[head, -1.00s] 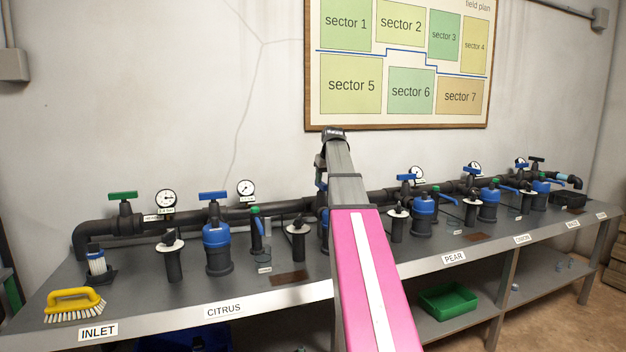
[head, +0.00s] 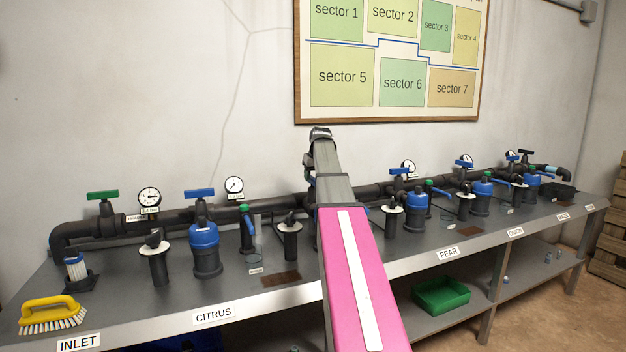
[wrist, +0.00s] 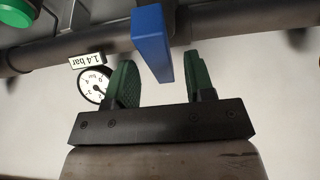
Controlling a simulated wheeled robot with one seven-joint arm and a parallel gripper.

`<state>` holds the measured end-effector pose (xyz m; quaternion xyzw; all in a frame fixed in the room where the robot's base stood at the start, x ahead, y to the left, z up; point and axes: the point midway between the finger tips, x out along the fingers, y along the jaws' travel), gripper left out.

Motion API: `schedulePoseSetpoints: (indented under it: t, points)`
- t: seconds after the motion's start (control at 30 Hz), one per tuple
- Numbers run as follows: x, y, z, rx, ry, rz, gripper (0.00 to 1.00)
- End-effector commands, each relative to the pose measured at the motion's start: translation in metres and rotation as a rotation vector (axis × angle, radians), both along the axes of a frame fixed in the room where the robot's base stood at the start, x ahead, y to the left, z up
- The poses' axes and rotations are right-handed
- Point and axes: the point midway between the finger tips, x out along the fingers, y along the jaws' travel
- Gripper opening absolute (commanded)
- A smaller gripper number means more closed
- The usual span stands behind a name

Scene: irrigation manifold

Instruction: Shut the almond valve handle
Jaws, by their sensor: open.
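In the wrist view a blue valve handle (wrist: 152,45) comes down across the dark pipe, its near end between the fingers of my gripper (wrist: 161,65). My gripper is open, one green finger on each side of the handle, with a visible gap to both. I cannot tell how deep the handle sits between them. No almond label shows, so I cannot confirm this handle's name. In the head view my arm covers the bench stretch between the citrus and pear labels, and my gripper is hidden there.
A gauge (wrist: 95,85) tagged 1.4 bar is beside the left finger, and a green knob (wrist: 17,12) is at upper left. On the bench stand the citrus blue handle (head: 199,193), a blue filter (head: 205,240), a yellow brush (head: 52,313) and the pear section (head: 417,208).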

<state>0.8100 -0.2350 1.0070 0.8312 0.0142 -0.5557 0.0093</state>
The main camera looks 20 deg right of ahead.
Motion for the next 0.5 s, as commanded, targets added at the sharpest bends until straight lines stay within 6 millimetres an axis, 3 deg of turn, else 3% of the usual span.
schedulePoseSetpoints:
  t: [0.2,0.47,0.5]
  points:
    - [0.0055,0.0003,-0.0130,0.000,0.000,0.000,0.49]
    - [0.0058,0.0004,-0.0137,0.000,-0.001,0.000,0.49]
    - [0.0058,0.0004,-0.0137,0.000,-0.001,0.000,0.42]
